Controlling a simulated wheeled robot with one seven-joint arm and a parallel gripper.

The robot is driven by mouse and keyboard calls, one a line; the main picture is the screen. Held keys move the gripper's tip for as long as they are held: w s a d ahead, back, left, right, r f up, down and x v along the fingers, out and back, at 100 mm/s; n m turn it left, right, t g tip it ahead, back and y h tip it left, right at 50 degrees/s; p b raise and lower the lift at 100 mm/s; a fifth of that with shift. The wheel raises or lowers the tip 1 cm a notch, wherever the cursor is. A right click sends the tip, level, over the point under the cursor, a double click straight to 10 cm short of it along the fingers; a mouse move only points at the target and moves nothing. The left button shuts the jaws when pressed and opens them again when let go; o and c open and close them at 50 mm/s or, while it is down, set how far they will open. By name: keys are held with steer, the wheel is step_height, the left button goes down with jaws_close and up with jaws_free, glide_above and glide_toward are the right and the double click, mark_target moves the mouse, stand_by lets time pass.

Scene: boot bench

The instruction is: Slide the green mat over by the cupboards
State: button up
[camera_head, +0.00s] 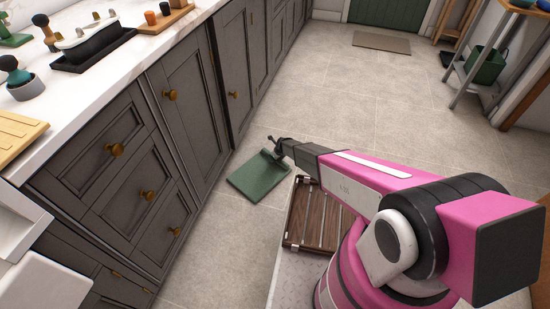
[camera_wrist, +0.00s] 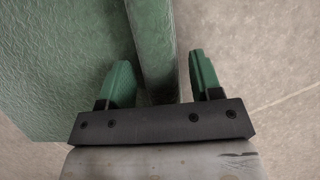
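The green mat (camera_head: 256,181) lies on the tiled floor, close beside the dark cupboards (camera_head: 186,125), with a narrow strip of floor between them. In the wrist view the mat (camera_wrist: 55,60) fills the left side, and its raised edge strip (camera_wrist: 153,45) runs up between my fingers. My gripper (camera_head: 271,146) is low at the mat's far right end. In the wrist view my gripper (camera_wrist: 162,80) is open, with one green finger on each side of the strip. A gap shows between the strip and the right finger. Contact with the left finger is unclear.
A dark wooden slatted rack (camera_head: 309,228) sits beneath my arm, right of the mat. A beige doormat (camera_head: 381,42) lies before the green door (camera_head: 389,12). A metal stand with a green bin (camera_head: 487,66) is at the right. The middle floor is clear.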

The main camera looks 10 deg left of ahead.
steer(key=shift+r, duration=0.1)
steer(key=v, duration=1)
steer(key=shift+r, duration=0.15)
steer(key=shift+d+r, duration=0.1)
steer(key=shift+r, duration=0.05)
steer(key=s+d+r+n+h, duration=0.1)
steer(key=s+d+r+n, duration=0.1)
steer(key=d+r+n, duration=0.35)
steer(key=s+d+r+n, duration=0.2)
steer(key=d+r, duration=0.5)
steer(key=r, duration=0.3)
steer(key=s+d+r+n+h, duration=0.1)
steer(key=s+d+r+n, duration=0.1)
steer(key=d+r+n, duration=0.35)
steer(key=s+d+r+n, duration=0.3)
steer(key=s+d+r, duration=0.2)
steer(key=d+r, duration=0.1)
steer(key=s+d+r+n+g+h, duration=0.1)
steer(key=s+d+r+n, duration=0.3)
steer(key=d+r, duration=0.3)
steer(key=s+d+r+n+g+h, duration=0.1)
steer(key=s+d+r+n, duration=0.3)
steer(key=s+d+r, duration=0.2)
steer(key=shift+s+d+r, duration=0.2)
steer(key=shift+d+r, duration=0.15)
steer(key=shift+r, duration=0.2)
steer(key=shift+s+d+r, duration=0.2)
steer(key=shift+d+r, duration=0.1)
steer(key=shift+r, duration=0.25)
